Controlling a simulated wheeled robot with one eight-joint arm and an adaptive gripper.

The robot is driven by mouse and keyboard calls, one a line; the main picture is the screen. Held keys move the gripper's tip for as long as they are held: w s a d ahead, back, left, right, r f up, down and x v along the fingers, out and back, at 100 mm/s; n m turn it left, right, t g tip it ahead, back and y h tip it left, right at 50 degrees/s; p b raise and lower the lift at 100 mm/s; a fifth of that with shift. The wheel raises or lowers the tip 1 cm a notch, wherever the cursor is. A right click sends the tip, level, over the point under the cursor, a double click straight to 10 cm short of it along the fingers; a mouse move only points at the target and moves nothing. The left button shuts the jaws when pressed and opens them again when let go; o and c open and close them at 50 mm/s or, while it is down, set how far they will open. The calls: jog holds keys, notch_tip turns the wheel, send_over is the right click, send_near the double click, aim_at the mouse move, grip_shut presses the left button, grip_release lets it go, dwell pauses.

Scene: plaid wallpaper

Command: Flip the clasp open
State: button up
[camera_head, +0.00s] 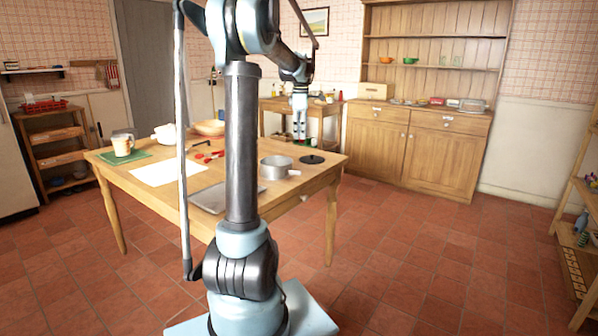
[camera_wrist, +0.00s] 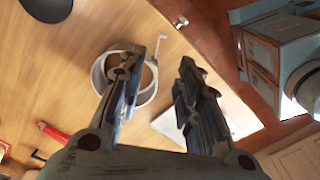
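No clasp can be made out for certain in either view. A small dark fitting (camera_wrist: 180,21) sits at the table's edge in the wrist view, too small to tell what it is. My gripper (camera_head: 299,134) hangs pointing down above the table's far right part. In the wrist view its two fingers (camera_wrist: 160,72) are apart with nothing between them. The left finger covers part of a grey metal pot (camera_wrist: 98,77), which also stands on the table in the head view (camera_head: 276,168). A dark round disc (camera_head: 312,159) lies beside the pot.
The wooden table (camera_head: 318,180) also carries a grey board (camera_head: 210,200), a white sheet (camera_head: 165,172), a mug (camera_head: 122,146), a bowl (camera_head: 209,127) and red-handled items (camera_head: 212,154). A cabinet (camera_head: 425,150) stands behind at right.

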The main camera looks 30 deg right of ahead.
aim_at(300, 172)
notch_tip(300, 172, down, 17)
jog(key=shift+r, duration=0.1)
dwell(0.7)
grip_shut()
